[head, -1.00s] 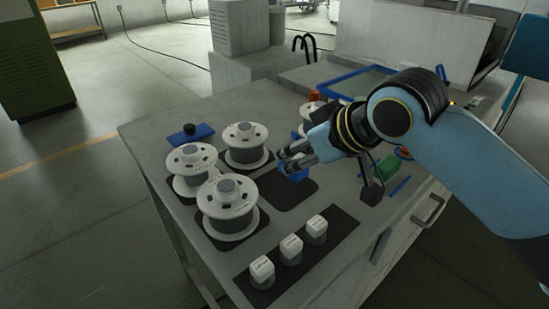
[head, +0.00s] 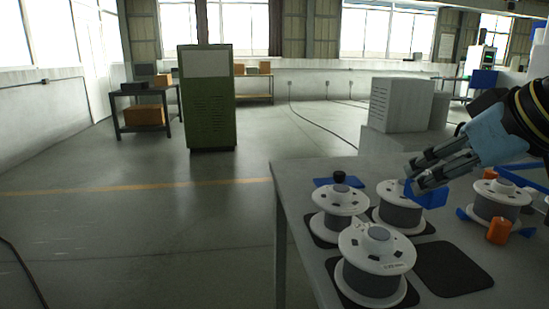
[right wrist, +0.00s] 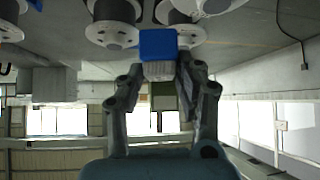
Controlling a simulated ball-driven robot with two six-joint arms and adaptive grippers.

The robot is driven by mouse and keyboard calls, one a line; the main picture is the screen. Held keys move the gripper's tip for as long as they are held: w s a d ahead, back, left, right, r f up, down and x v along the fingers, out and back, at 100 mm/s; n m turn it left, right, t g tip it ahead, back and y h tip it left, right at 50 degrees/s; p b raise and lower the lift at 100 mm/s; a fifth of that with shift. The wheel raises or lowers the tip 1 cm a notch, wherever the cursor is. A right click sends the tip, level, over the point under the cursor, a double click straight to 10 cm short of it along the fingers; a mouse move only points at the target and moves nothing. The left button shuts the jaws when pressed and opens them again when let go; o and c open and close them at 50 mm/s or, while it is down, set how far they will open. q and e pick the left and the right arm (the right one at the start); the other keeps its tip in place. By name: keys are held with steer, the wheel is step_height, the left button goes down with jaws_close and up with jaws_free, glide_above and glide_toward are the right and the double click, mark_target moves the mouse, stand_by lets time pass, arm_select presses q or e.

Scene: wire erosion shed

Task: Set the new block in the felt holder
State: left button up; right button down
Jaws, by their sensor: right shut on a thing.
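My right gripper (head: 432,172) comes in from the right above the table and is shut on a blue block (head: 428,195). In the right wrist view the block (right wrist: 158,44) sits at the fingertips, with a grey ribbed part beside it. I cannot tell if it touches anything else. Large white-flanged spools stand below and beside it, one at the front (head: 376,262). A bare dark mat (head: 452,268) lies to the right of the front spool. I cannot make out a felt holder for certain. My left gripper is out of view.
An orange piece (head: 497,231) and another spool (head: 497,200) stand at the right. Open floor lies left of the table; a green cabinet (head: 207,110) stands farther back.

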steer(key=shift+s+a+f+n+y+b, duration=0.3)
steer(key=shift+s+a+f+n+b, duration=0.1)
steer(key=shift+a+f+b, duration=0.2)
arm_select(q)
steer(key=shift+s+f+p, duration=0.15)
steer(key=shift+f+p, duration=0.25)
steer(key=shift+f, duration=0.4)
arm_select(e)
steer(key=s, duration=0.1)
steer(key=n, duration=0.1)
steer(key=s+f+y, duration=0.1)
steer(key=shift+s+a+g, duration=0.35)
steer(key=shift+g, duration=0.05)
